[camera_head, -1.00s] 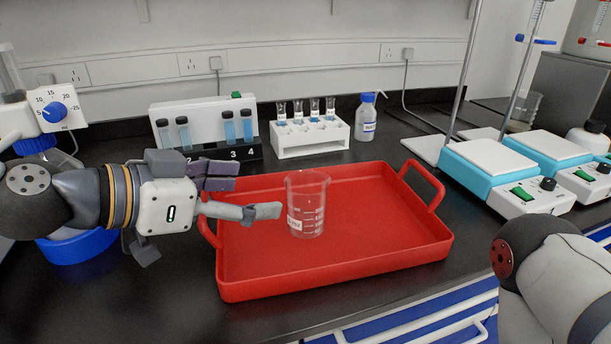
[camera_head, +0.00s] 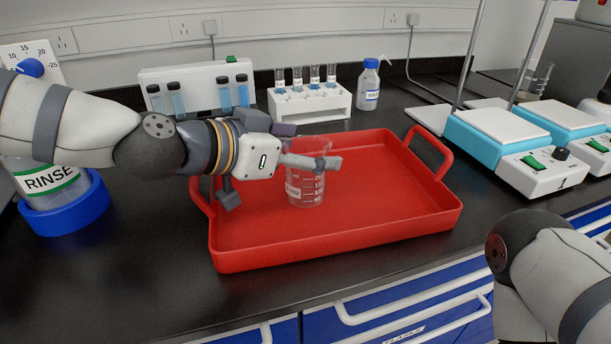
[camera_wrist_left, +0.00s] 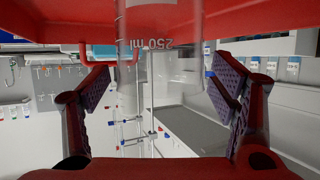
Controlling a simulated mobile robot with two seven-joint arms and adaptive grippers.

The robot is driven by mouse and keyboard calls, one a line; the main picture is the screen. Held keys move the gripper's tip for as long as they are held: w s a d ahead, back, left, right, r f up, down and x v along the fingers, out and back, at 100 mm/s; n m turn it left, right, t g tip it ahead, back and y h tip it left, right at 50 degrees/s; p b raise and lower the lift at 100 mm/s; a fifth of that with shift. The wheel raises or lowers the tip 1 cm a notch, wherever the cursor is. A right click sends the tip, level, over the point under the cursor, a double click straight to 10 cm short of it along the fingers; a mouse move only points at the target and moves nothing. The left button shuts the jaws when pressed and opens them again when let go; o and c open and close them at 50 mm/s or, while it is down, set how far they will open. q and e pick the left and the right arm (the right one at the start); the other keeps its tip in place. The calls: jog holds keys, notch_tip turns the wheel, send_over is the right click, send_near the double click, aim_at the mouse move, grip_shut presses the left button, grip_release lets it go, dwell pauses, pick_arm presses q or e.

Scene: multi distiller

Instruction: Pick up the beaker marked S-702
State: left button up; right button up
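A clear glass beaker (camera_head: 305,190) with white graduations and a small white label stands upright in the red tray (camera_head: 400,215). The label is too small to read for certain. My left gripper (camera_head: 312,150) is at the beaker's upper part, one finger passing in front of it and the other partly hidden behind. In the left wrist view the beaker (camera_wrist_left: 160,45), marked 250 ml, lies between the spread fingers of the gripper (camera_wrist_left: 160,88), with gaps visible on both sides. My right gripper is out of view; only part of the right arm shows at lower right.
Behind the tray stand a tube rack (camera_head: 310,103), a numbered rack with blue tubes (camera_head: 200,92) and a blue-capped bottle (camera_head: 368,85). Hotplate stirrers (camera_head: 505,150) stand at right. A RINSE container (camera_head: 55,190) is at left. The tray's right half is clear.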

pick_arm(q)
jog(key=c, duration=1.6)
